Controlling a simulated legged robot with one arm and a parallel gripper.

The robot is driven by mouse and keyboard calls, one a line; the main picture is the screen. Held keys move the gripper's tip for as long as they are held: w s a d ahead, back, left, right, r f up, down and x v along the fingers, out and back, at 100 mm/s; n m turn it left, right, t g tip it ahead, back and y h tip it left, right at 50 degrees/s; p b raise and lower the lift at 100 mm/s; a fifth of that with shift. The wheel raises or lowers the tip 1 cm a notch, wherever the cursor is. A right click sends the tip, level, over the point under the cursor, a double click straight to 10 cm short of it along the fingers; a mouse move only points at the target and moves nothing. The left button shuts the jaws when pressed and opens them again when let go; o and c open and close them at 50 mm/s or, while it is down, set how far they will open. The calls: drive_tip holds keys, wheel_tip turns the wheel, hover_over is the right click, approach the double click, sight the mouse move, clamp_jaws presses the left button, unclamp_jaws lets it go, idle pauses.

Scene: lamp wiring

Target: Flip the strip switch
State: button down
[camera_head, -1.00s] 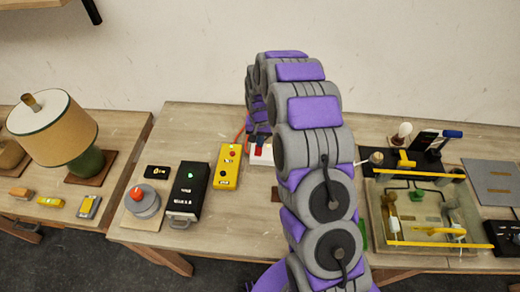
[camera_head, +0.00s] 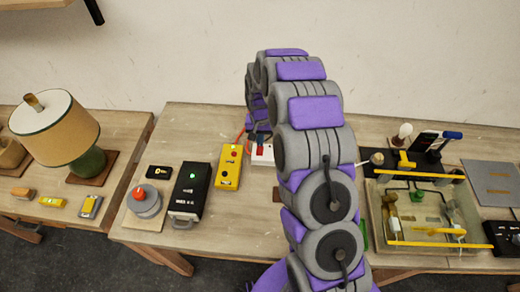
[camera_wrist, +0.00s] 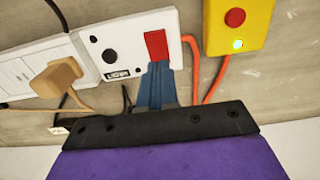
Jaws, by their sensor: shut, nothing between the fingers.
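The white power strip (camera_wrist: 112,55) crosses the upper left of the wrist view, with the red strip switch (camera_wrist: 156,45) near its right end. In the head view, the strip (camera_head: 265,158) lies on the table, partly hidden by my arm. My gripper (camera_wrist: 158,68) is shut and empty; its blue fingertips are at the lower edge of the red switch in the wrist view. I cannot tell whether they touch it. The gripper (camera_head: 261,139) shows only partly in the head view.
A tan plug (camera_wrist: 56,82) sits in the strip. An orange cable (camera_wrist: 195,75) runs beside the gripper. A yellow box (camera_wrist: 238,28) with a red button and lit lamp is at right. A black box (camera_head: 189,190) stands left; a glass-like tray (camera_head: 425,215) is right of my arm.

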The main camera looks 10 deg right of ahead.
wheel_tip(320, 180, up, 2)
drive_tip(key=shift+a+r+p, duration=0.1)
drive_tip(key=shift+p, duration=0.2)
drive_tip(key=shift+r+p, duration=0.4)
drive_tip(key=shift+r, duration=1)
